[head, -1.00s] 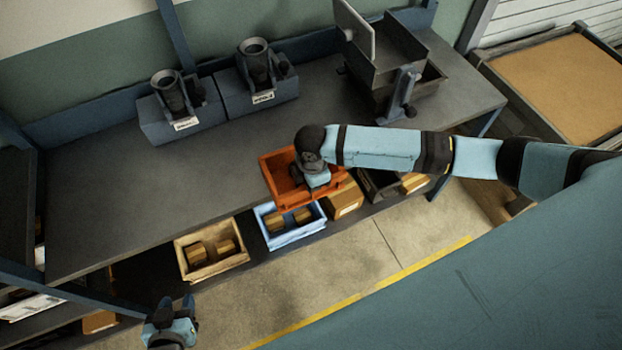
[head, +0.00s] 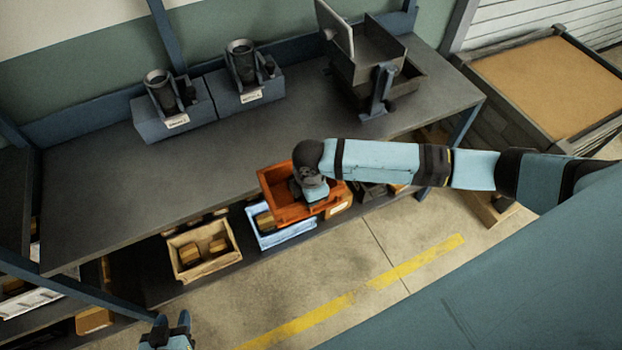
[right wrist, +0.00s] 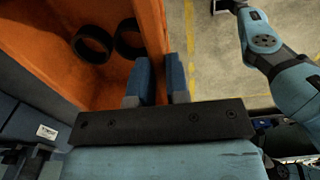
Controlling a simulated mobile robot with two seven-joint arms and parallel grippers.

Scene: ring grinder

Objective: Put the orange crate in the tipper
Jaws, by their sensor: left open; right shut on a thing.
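The orange crate (head: 283,213) is held in front of the bench's front edge, above the lower shelf. My right gripper (right wrist: 158,82) is shut on one of its walls, which runs between the two fingers in the right wrist view. Two dark rings (right wrist: 92,44) lie inside the crate in that view. The tipper, which I take to be the dark hopper machine (head: 377,62) with an upright plate, stands at the bench's back right, well apart from the crate. My left gripper (head: 172,326) is open and empty at the bottom of the head view, low in front of the bench.
Two grinder-like machines (head: 167,97) (head: 243,70) stand at the bench's back left. The bench top (head: 130,200) is otherwise clear. A beige crate (head: 183,265) and a blue crate (head: 285,235) with brown boxes sit below. Open floor lies in front.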

